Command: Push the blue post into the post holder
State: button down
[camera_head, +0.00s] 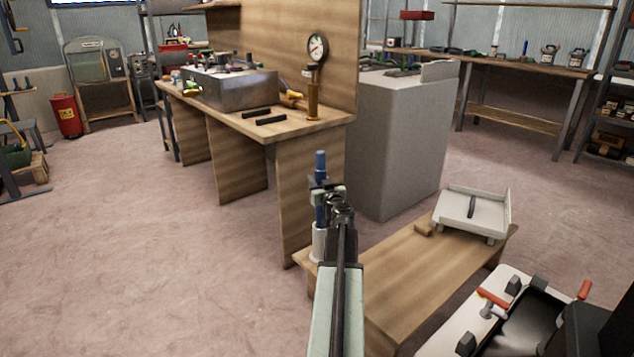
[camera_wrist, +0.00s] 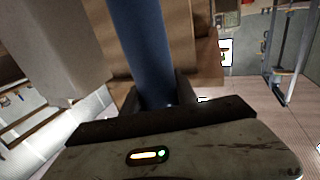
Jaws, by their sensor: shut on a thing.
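The blue post (camera_head: 320,165) stands upright just above the low wooden bench's far left corner, with its top end clear of my gripper. My gripper (camera_head: 322,189) is shut on the post partway down its length. Below it, a white cylindrical post holder (camera_head: 319,243) stands at the bench corner. The post's lower part reaches down to the holder's top; my arm hides part of this, and I cannot tell how deep it sits. In the wrist view the blue post (camera_wrist: 143,50) runs up between the dark jaws.
A taller wooden workbench (camera_head: 285,130) with a metal box (camera_head: 230,88) and a gauge (camera_head: 317,48) stands behind. A grey cabinet (camera_head: 395,145) is beside it. Open floor lies left.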

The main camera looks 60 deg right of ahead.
jog(key=shift+f+b, duration=1.3)
jog(key=shift+f, duration=0.15)
jog(key=c, duration=0.9)
grip_release()
jog(key=v, duration=0.7)
jog(key=shift+s+a, duration=0.25)
jog(key=shift+s, duration=0.05)
